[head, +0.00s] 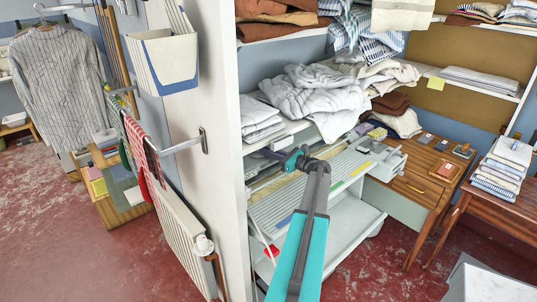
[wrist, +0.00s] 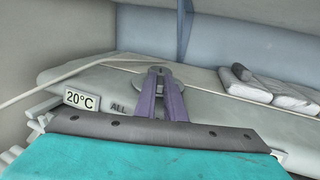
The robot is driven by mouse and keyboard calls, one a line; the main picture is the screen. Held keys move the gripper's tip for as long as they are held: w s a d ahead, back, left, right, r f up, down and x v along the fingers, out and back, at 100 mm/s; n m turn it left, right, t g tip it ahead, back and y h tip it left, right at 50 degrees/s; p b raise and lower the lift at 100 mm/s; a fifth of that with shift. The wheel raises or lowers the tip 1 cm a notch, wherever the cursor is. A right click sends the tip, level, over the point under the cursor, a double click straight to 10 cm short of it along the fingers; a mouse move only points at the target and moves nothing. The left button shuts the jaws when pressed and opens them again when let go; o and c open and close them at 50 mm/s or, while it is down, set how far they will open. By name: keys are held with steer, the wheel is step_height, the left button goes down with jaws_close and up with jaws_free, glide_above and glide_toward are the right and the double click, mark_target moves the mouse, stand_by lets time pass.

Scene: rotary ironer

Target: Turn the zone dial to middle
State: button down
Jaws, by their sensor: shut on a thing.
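The rotary ironer (head: 312,196) stands below the shelves in the head view, with my arm reaching across it. My gripper (wrist: 158,74) shows two purple fingers in the wrist view, closed together at the tips. They are shut on the small grey zone dial (wrist: 157,70) on the ironer's pale top. The fingers hide most of the dial, and I cannot tell which way its pointer faces. The word ALL is printed left of the fingers. In the head view my gripper (head: 272,155) is at the ironer's left end, and the dial is hidden there.
A 20°C sign (wrist: 81,99) stands left of the fingers. Grey folded pieces (wrist: 262,88) lie at the right. A white partition (head: 217,120) stands left of the ironer in the head view. Shelves with heaped laundry (head: 315,92) hang above and behind. A wooden desk (head: 425,185) is at the right.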

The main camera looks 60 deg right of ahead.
steer(key=shift+s+d+f+n+y, duration=0.15)
steer(key=shift+d+n+y, duration=0.4)
steer(key=shift+y, duration=0.35)
steer(key=shift+a+n+y, duration=0.1)
steer(key=shift+n+y, duration=0.35)
steer(key=shift+y, duration=0.25)
steer(key=c, duration=1.8)
jaws_free()
steer(key=shift+c, duration=0.2)
steer(key=s+d+b, duration=0.1)
steer(key=s+b, duration=0.4)
steer(key=s, duration=0.8)
steer(key=shift+s+d, duration=0.25)
steer(key=shift+d, duration=0.15)
